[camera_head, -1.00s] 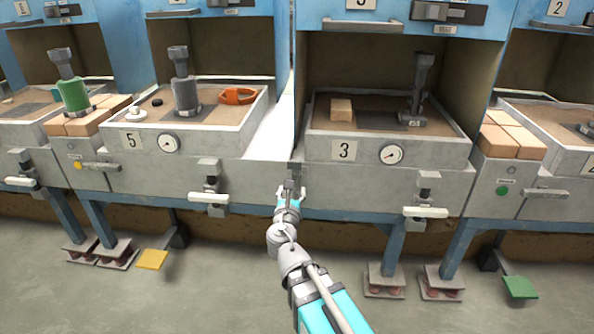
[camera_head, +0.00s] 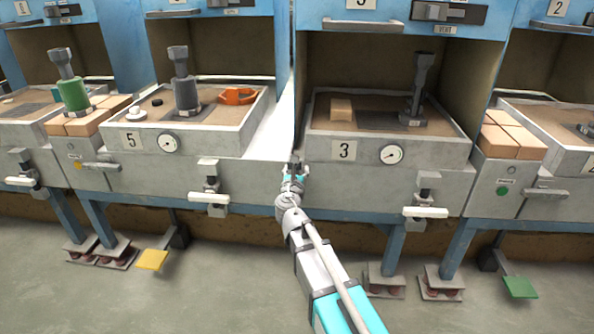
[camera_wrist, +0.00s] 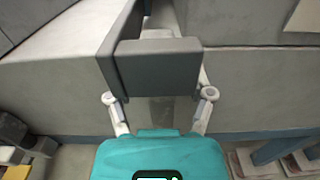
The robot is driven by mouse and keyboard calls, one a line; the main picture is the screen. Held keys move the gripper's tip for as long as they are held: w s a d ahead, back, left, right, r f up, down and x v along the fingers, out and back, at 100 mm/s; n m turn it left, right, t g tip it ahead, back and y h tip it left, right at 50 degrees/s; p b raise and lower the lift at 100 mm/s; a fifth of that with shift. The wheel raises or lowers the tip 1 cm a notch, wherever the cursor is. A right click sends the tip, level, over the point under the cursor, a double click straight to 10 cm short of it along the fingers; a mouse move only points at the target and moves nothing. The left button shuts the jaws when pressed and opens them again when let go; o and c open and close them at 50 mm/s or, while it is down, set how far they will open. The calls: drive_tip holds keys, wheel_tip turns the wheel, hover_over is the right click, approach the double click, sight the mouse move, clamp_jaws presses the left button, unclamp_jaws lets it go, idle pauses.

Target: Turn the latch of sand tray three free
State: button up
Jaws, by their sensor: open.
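Sand tray three (camera_head: 457,147) is the grey, sand-filled tray with the plate marked 3, right of centre in the head view. A dark latch bracket with a pale horizontal bar (camera_head: 426,212) hangs on its front at the right. My gripper (camera_head: 294,163) is open and empty, in front of the tray's left end, near the gap between trays five and three. It is well left of the latch and does not touch it. The latch is not identifiable there.
Sand tray five (camera_head: 238,140), with its own pale-barred latch (camera_head: 209,197), stands to the left. A dark tool (camera_head: 416,92) and a tan block (camera_head: 341,109) sit in tray three. A brick stack (camera_head: 510,138) stands to its right. The floor in front is open.

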drive_tip(key=shift+c, duration=0.2)
drive_tip(key=shift+w, duration=0.1)
clamp_jaws()
